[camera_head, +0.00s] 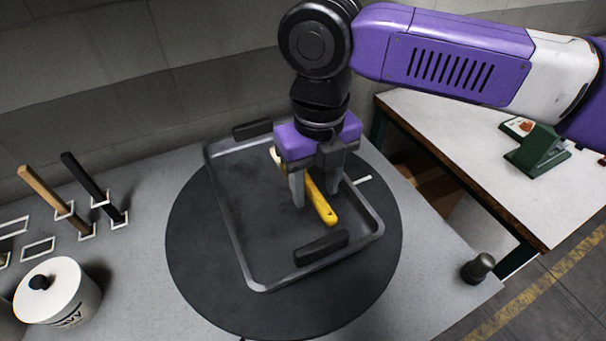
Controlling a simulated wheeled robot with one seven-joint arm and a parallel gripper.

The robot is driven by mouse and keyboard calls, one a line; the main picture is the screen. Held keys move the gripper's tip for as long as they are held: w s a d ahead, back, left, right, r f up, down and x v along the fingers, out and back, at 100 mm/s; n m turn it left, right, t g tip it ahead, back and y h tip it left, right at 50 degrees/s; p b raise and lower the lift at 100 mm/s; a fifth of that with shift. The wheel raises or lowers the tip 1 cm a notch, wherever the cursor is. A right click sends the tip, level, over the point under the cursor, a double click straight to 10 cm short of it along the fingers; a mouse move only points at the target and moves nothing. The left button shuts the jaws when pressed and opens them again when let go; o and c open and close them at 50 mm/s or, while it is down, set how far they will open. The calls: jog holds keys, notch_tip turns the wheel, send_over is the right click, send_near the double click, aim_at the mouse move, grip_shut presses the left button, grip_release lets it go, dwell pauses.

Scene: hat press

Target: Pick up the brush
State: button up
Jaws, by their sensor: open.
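The brush (323,206) has a yellow handle and lies slantwise in the dark grey tray (246,256). Its far end shows pale near the tray's back, partly hidden behind my gripper. My gripper (314,200) points down over the tray with its two grey fingers apart, one on each side of the handle. The fingers look open around the brush. I cannot tell whether they touch it or how high the tips are above the tray floor.
The tray has black handles and rests on a round black mat (195,265). A white canister (60,292) and upright sticks (45,192) stand at left. A dark knob (478,267) is at front right. A second table (470,150) holds a green device (538,150).

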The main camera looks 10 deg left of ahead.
jog(key=shift+c, duration=0.4)
grip_shut()
jog(key=shift+r, duration=0.15)
